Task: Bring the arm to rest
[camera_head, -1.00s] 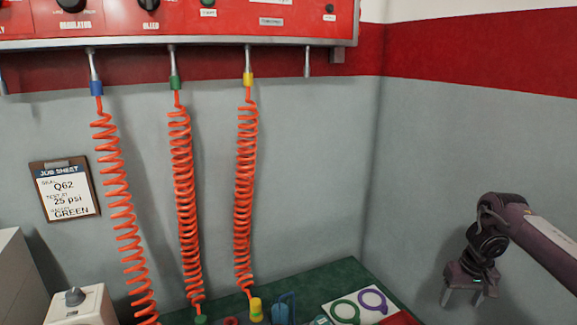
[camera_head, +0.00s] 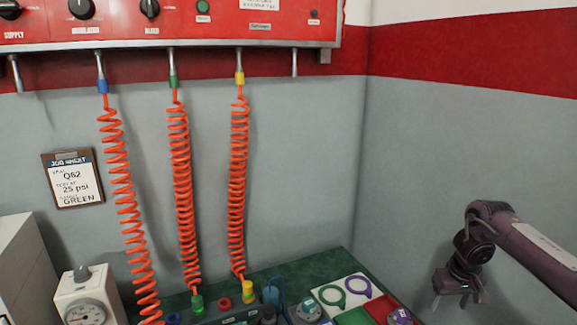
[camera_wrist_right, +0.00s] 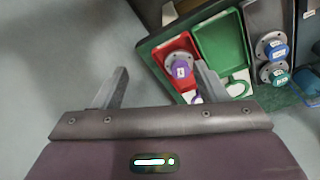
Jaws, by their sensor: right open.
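My right arm comes in from the right edge of the head view. Its gripper (camera_head: 458,301) hangs at the lower right, in front of the grey wall and apart from the bench. In the right wrist view the gripper (camera_wrist_right: 162,82) has its two fingers spread, with nothing held between them. The right-hand finger overlaps the tray area in that picture; I see no clear contact. My left arm and gripper are not in view.
A green bench (camera_head: 330,262) holds a red tray (camera_wrist_right: 170,62) with a purple-labelled fitting (camera_wrist_right: 181,68), and a green tray (camera_wrist_right: 219,43). Orange coiled hoses (camera_head: 181,190) hang from the red panel (camera_head: 185,22). A gauge box (camera_head: 83,292) stands lower left. Floor beside the bench looks clear.

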